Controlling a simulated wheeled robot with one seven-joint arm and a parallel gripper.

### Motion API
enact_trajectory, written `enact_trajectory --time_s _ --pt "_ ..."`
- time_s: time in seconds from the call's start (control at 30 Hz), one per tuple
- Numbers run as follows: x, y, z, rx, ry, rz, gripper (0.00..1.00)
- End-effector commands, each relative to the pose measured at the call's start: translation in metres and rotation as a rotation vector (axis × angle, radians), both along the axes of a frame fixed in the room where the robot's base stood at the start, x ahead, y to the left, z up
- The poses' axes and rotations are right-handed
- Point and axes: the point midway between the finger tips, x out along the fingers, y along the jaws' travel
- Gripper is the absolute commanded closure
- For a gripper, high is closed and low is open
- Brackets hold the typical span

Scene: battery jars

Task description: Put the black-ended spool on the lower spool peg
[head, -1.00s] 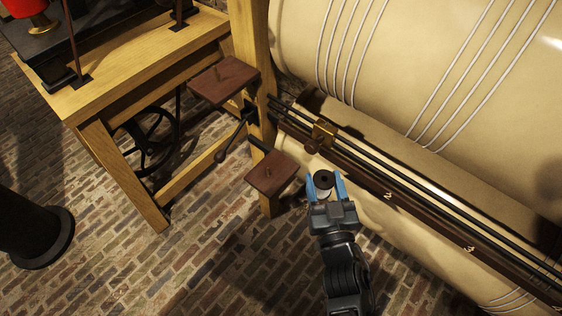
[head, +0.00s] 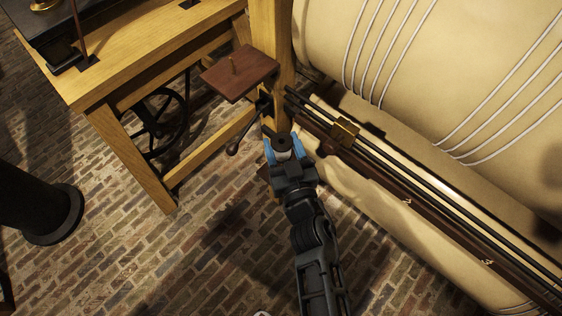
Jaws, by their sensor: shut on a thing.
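My gripper (head: 283,151), with blue fingers, is shut on the black-ended spool (head: 283,141). The spool's black end with its centre hole faces up, and a little of its pale body shows below. The lower wooden shelf is almost wholly hidden behind my gripper and arm; only a dark red-brown edge (head: 263,172) shows. The lower spool peg is hidden. The spool appears in front of or over that shelf; I cannot tell its height above it. The upper shelf (head: 238,78) is in plain view to the upper left, with an upright peg (head: 233,64) and no spool.
A black lever (head: 241,132) sticks out just left of my gripper. A wooden post (head: 278,40) stands behind. Dark rails with a brass block (head: 344,131) and a large cream drum (head: 450,80) lie to the right. The brick floor (head: 220,240) is open below.

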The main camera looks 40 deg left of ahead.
Motion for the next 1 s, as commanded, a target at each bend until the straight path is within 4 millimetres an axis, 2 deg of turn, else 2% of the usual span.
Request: enact_trajectory --time_s 0.03,0.1,0.33,0.43,0.47,0.5,0.63,0.83,0.87,1.0 --pt "-0.001 0.001 -0.018 0.000 0.003 0.001 0.73" --pt "0.000 0.001 -0.029 0.000 0.001 0.002 0.73" --pt "0.000 0.001 -0.047 0.000 0.000 0.001 0.73" --pt "0.000 0.001 -0.063 0.000 0.001 0.001 0.73" --pt "0.000 0.000 -0.067 0.000 0.001 0.001 0.78" --pt "0.000 0.000 -0.072 0.000 0.001 0.000 0.78" --pt "0.000 0.001 -0.079 0.001 0.001 0.001 0.78" --pt "0.000 0.000 -0.078 0.001 -0.001 0.000 0.78" --pt "0.000 0.000 -0.078 0.001 -0.001 0.000 0.42" --pt "0.000 0.000 -0.078 0.001 -0.001 0.000 0.28"
